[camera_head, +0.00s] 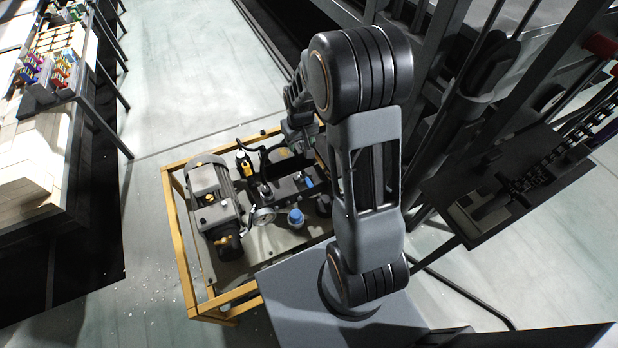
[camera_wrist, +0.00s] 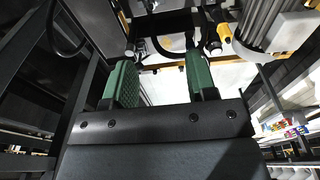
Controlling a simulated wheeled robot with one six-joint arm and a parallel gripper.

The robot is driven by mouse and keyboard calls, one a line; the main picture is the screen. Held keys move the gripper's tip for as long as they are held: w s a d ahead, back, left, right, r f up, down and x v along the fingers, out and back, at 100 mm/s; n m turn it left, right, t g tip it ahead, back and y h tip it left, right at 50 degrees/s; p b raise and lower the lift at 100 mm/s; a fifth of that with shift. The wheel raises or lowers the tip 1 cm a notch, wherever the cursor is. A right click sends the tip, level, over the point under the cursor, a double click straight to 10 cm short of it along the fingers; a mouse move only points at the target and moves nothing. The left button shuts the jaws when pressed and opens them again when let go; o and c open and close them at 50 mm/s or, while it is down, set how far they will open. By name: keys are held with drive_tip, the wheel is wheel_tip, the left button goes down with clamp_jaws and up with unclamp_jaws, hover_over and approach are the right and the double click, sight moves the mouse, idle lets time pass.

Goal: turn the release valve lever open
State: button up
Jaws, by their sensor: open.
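The hydraulic unit, with a grey motor (camera_head: 213,198), a black valve block (camera_head: 283,188) and a pressure gauge (camera_head: 263,216), stands in a yellow frame (camera_head: 179,232). A yellow-bodied fitting (camera_head: 245,164) stands at the block's far left; a yellow part also shows in the wrist view (camera_wrist: 225,32). I cannot single out the release valve lever for sure. My gripper (camera_wrist: 162,78) is open, its green-padded fingers apart with nothing held between them. In the head view it is at the unit's far side, partly hidden by my arm. Black fittings and a hose lie beyond the fingertips.
A blue-capped fitting (camera_head: 296,216) rises at the unit's near side. Dark steel racking (camera_head: 470,100) stands close on the right. A bench (camera_head: 35,150) with pale blocks and coloured items is at left. The floor (camera_head: 200,70) behind the unit is clear.

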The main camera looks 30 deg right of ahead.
drive_tip(key=g+p, duration=0.1)
hover_over(309, 182)
wheel_tip(309, 182, down, 13)
wheel_tip(309, 182, down, 15)
drive_tip(key=shift+w+r+p, duration=0.1)
drive_tip(key=shift+r+p, duration=0.05)
drive_tip(key=shift+p, duration=0.7)
clamp_jaws()
